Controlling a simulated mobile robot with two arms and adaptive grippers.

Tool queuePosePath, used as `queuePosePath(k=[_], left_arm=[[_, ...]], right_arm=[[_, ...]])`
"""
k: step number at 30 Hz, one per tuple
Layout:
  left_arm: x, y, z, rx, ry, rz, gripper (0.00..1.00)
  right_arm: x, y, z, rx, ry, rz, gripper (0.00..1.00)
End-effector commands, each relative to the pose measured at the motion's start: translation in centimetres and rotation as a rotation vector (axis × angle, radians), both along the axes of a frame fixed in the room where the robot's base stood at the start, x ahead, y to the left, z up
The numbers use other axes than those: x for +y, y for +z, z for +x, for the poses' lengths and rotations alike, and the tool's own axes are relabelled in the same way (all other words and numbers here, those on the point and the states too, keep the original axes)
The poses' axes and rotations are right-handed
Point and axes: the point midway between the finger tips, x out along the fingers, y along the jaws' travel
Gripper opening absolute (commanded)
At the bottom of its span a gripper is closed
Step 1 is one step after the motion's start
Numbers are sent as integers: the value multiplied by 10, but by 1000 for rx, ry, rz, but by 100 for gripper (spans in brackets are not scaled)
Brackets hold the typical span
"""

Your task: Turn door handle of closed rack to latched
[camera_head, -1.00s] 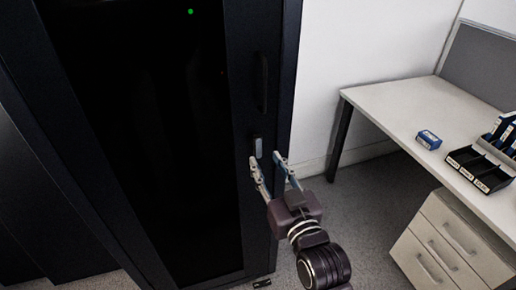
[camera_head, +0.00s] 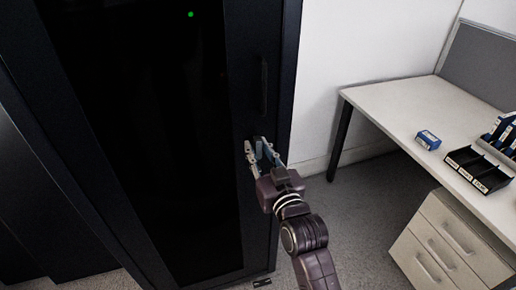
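The black rack (camera_head: 236,215) stands at the left with its dark glass door (camera_head: 150,130) closed. A long dark vertical bar (camera_head: 263,85) is on the door's right frame. The small grey door handle (camera_head: 259,148) is below that bar and is now partly hidden by my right gripper. My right gripper (camera_head: 257,145) is at the handle, with one finger on each side of it. The fingers are apart; whether they touch the handle cannot be told. My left gripper is not in view.
A drawer unit (camera_head: 450,240) is below. Grey floor (camera_head: 355,205) is clear between the rack and the drawers.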

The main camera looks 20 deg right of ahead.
Motion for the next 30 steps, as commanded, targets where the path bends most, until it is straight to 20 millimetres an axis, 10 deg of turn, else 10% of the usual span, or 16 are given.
queuePosePath(k=[5,30], left_arm=[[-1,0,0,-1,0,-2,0],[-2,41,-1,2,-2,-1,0]], right_arm=[[0,0,0,0,0,0,0],[0,4,0,-10,2,-378,0]])
